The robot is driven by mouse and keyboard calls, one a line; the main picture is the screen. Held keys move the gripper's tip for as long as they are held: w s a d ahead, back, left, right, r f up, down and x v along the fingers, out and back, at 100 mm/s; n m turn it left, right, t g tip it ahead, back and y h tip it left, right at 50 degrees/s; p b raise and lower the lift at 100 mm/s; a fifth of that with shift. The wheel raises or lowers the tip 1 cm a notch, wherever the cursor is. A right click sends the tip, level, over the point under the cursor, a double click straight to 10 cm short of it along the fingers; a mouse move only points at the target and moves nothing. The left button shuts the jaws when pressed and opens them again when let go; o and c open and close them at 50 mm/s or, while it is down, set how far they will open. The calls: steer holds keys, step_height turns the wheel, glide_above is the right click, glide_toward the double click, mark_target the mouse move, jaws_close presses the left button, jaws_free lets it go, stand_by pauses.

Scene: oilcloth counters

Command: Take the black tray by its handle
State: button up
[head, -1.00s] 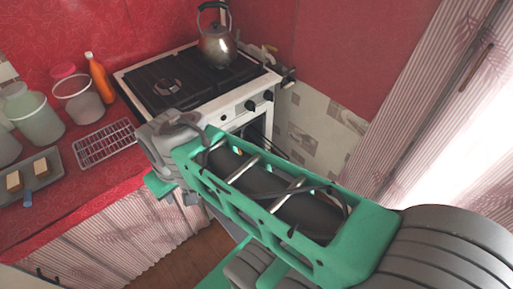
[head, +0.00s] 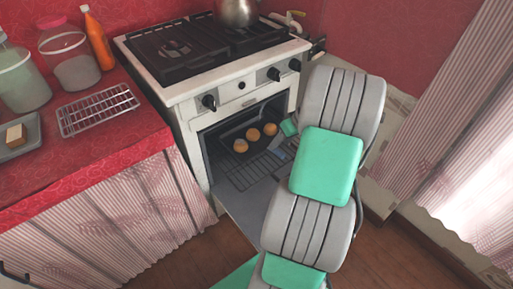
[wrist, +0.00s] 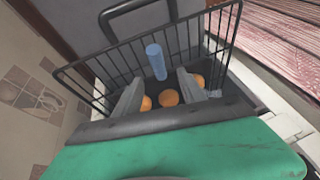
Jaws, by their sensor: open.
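The black tray (head: 231,137) lies inside the open oven, with three round golden buns (head: 253,134) on it. They also show low in the wrist view (wrist: 168,98). The tray's blue handle (wrist: 156,62) points out of the oven, toward the top of the wrist view. My gripper (wrist: 160,76) is open, its two grey fingers on either side of the handle in that view. The fingers look apart from the handle; how far above it they are, I cannot tell.
The tray is on a wire oven rack (head: 246,176). The oven door (head: 243,205) is folded down in front. The white stove (head: 180,92) carries a kettle (head: 238,12). A cooling rack (head: 97,110), jars and an orange bottle (head: 97,40) stand on the red counter at left.

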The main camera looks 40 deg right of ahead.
steer(key=b+x, duration=0.1)
steer(key=x, duration=0.5)
steer(key=shift+f+b, duration=0.15)
steer(key=shift+b, duration=0.2)
steer(key=shift+c, duration=0.6)
jaws_close()
stand_by(0.3)
